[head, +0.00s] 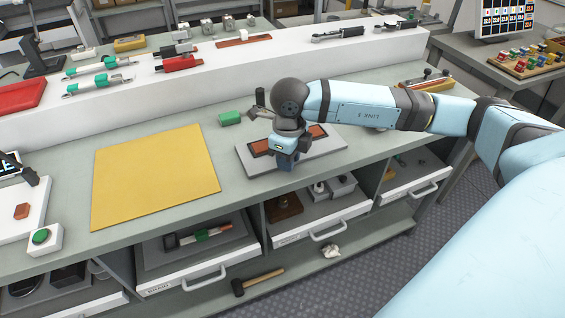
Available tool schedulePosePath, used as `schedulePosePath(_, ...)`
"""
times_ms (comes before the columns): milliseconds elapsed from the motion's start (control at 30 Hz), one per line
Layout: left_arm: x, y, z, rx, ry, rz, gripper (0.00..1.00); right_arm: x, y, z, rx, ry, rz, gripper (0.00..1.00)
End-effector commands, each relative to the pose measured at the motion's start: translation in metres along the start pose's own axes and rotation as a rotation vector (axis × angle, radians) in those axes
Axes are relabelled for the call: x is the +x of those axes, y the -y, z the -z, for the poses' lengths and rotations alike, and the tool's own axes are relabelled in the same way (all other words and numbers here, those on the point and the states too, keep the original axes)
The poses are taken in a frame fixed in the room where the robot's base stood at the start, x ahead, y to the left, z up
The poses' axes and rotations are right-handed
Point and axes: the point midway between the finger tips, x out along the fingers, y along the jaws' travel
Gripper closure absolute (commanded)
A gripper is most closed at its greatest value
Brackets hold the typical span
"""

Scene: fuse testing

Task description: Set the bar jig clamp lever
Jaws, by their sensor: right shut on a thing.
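The bar jig (328,147) is a grey plate with reddish-brown bars on it, lying on the workbench right of the yellow mat. My right gripper (286,165) points down over the middle of the jig. It is shut on a part there, which appears to be the clamp lever; the hand hides the lever and the fingertips' hold, so the lever's angle cannot be told. A small dark piece on a thin bar shows just left of my right wrist; I cannot tell whether it belongs to the jig. My left gripper is not in view.
A green block (230,118) lies behind the jig. The yellow mat (155,178) is bare. A white raised shelf (330,58) with tools runs along the back. Open drawers (318,218) jut out below the front edge. A green button box (42,239) stands at the left.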

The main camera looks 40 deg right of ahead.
Motion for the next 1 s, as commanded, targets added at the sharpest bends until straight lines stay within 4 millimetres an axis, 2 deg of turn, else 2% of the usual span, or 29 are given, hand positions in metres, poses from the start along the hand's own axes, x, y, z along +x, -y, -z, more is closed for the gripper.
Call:
schedulePosePath(300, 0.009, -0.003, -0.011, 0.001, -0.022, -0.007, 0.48, 0.004, 0.011, 0.013, -0.298, 0.001, 0.002, 0.97)
schedulePosePath(700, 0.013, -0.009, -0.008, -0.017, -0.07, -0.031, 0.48, 0.003, 0.027, 0.023, -0.649, 0.001, 0.002, 0.97)
schedulePosePath(1000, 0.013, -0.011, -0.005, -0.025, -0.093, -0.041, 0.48, 0.001, 0.036, 0.026, -0.818, 0.0, 0.002, 0.97)
